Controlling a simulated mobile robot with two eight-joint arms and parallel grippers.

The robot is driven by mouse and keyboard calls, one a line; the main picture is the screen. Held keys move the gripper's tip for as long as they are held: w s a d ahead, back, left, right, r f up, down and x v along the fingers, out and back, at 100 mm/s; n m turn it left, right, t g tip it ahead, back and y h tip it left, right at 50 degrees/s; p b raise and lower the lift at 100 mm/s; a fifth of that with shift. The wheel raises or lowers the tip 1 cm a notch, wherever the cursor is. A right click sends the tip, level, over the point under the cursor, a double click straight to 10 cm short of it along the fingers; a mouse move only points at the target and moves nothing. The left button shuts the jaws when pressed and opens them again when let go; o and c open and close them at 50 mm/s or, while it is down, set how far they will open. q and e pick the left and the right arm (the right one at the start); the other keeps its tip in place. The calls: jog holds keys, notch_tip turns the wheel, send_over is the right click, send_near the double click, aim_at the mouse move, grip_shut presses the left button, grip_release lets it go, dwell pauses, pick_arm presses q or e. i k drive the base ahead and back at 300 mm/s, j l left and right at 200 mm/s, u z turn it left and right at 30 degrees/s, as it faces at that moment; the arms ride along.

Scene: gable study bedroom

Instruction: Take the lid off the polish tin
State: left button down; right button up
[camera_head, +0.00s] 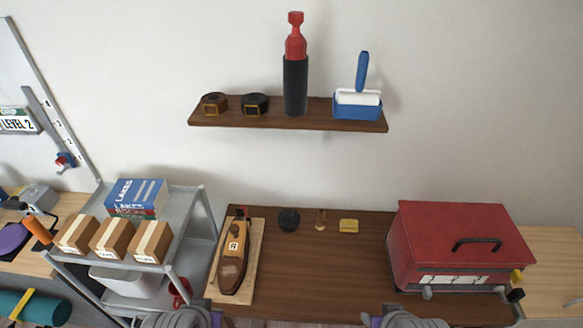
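A small dark round tin (289,219), which looks like the polish tin, rests on the brown desk top (330,262) near its back edge. It is too small to make out a seam between lid and body; nothing shows lying loose beside it as a separate lid. Only grey rounded parts of my two arms show at the bottom edge, left and right of centre. Neither gripper's fingers are in view, and nothing of mine touches the tin.
A brown boat- or shoe-like item (234,255) on a pale board lies left of the tin. A small brownish item (321,219) and a yellow block (349,226) lie right. A red toolbox (455,245) stands farther right. The desk's middle is clear; a shelf (320,120) hangs above.

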aim_at(289, 219)
jog(key=i+l, duration=0.2)
jog(key=i, duration=0.3)
jog(key=i+l, duration=0.2)
jog(key=i, duration=0.3)
